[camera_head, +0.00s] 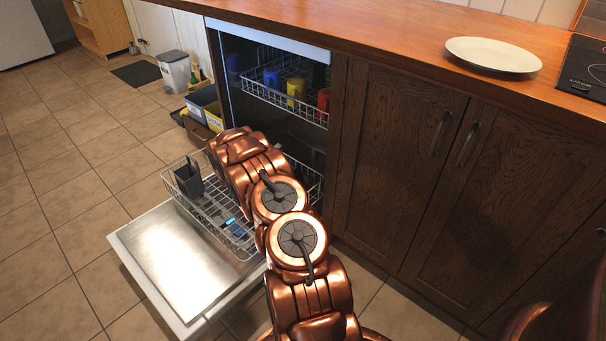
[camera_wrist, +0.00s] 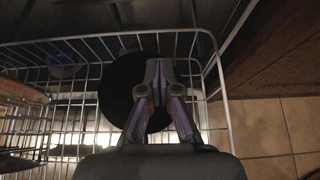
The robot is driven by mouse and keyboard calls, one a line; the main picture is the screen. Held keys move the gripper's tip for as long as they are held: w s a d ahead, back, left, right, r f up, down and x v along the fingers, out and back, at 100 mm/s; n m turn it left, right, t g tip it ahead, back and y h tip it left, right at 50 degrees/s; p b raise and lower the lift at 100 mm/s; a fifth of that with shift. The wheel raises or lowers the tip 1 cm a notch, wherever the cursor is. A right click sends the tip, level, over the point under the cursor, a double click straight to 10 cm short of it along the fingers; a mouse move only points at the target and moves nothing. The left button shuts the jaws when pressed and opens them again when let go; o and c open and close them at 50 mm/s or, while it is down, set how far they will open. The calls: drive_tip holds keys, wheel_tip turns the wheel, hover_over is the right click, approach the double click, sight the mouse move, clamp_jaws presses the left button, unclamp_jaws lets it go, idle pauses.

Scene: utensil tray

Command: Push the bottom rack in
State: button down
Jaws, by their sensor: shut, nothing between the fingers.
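The bottom rack (camera_head: 213,209) of the open dishwasher is a white wire basket, pulled out over the lowered door (camera_head: 180,262). It holds a black utensil cup (camera_head: 189,180) at its left end and a small blue item. My copper-coloured arm reaches across the rack and hides much of its right part. My gripper is hidden behind the arm in the head view. In the wrist view my gripper (camera_wrist: 160,90) is shut and empty, in front of a dark round item (camera_wrist: 116,92) and the rack's wires (camera_wrist: 212,80). I cannot tell whether the fingertips touch the rack.
The top rack (camera_head: 262,95) holds blue, yellow and red cups inside the dishwasher. Dark wooden cabinets (camera_head: 400,160) stand close on the right. A white plate (camera_head: 493,54) lies on the counter. Bins (camera_head: 203,103) stand beyond the door; the tiled floor on the left is clear.

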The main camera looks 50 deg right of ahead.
sight(308, 168)
drive_tip(key=shift+s+d+f, duration=0.1)
drive_tip(key=shift+d+f, duration=0.45)
drive_tip(key=shift+f, duration=0.1)
drive_tip(key=b+x, duration=0.2)
drive_tip(key=x, duration=0.6)
drive_tip(key=shift+d, duration=0.3)
drive_tip(key=shift+d, duration=0.15)
